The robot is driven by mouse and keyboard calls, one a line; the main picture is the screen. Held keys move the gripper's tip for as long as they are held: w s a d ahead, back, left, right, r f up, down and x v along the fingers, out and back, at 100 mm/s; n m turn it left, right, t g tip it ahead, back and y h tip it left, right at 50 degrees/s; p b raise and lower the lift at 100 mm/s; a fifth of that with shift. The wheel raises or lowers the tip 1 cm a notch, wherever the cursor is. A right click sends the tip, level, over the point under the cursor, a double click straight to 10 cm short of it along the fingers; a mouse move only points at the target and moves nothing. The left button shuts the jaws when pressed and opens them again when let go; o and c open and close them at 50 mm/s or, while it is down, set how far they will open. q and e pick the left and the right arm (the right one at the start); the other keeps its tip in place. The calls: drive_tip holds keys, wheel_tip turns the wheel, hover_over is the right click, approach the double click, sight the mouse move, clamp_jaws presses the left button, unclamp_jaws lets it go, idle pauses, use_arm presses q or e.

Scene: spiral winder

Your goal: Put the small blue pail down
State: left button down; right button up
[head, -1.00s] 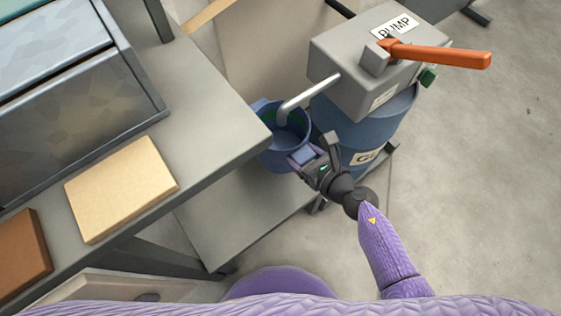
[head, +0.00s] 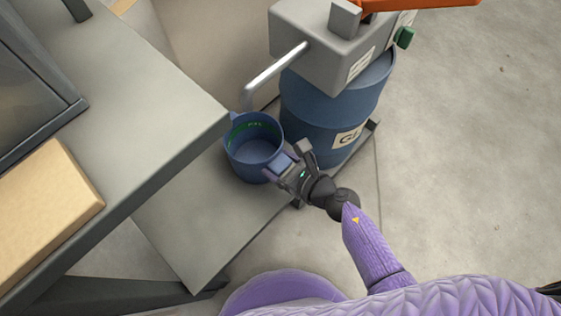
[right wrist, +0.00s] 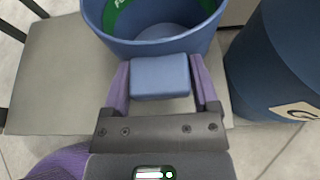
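The small blue pail (head: 256,150) is in the middle of the head view, upright, with a green marking inside its wall. It also shows at the top of the right wrist view (right wrist: 150,47). My right gripper (head: 285,170) is at the pail's near right side. In the right wrist view its purple fingers (right wrist: 160,82) are on either side of a blue block-like grip on the pail, shut on it. The pail's inside looks empty. Whether its bottom touches the low grey shelf (head: 190,235) is hard to tell. My left gripper is not in view.
A blue drum (head: 335,110) with a grey pump (head: 325,45) stands right behind the pail. The pump's spout (head: 272,75) ends just above and behind the pail. A grey workbench (head: 150,110) with a tan box (head: 45,215) is at the left.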

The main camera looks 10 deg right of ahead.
drive_tip(key=shift+o, duration=1.2)
drive_tip(key=shift+s+d+r+p, duration=0.55)
drive_tip(key=shift+s+r+p, duration=0.15)
drive_tip(key=p+v, duration=0.3)
drive_tip(key=v, duration=0.6)
drive_tip(key=s+d+f+m+g+h, duration=0.35)
drive_tip(key=s+f+m, duration=0.6)
drive_tip(key=m, duration=0.35)
drive_tip(key=s+d+f+m+g+h, duration=0.2)
drive_tip(key=s+d+f+m+h, duration=0.25)
drive_tip(key=s+f+m, duration=0.55)
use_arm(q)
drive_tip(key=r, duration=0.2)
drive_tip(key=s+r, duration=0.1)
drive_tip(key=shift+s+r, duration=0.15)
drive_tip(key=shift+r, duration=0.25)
use_arm(e)
drive_tip(key=s+d+r+m+g, duration=0.1)
drive_tip(key=s+m+g, duration=0.7)
drive_tip(key=s+m, duration=0.9)
drive_tip(key=s+d, duration=0.1)
drive_tip(key=s, duration=0.5)
drive_tip(key=shift+m+h, duration=0.3)
drive_tip(key=shift+h, duration=0.1)
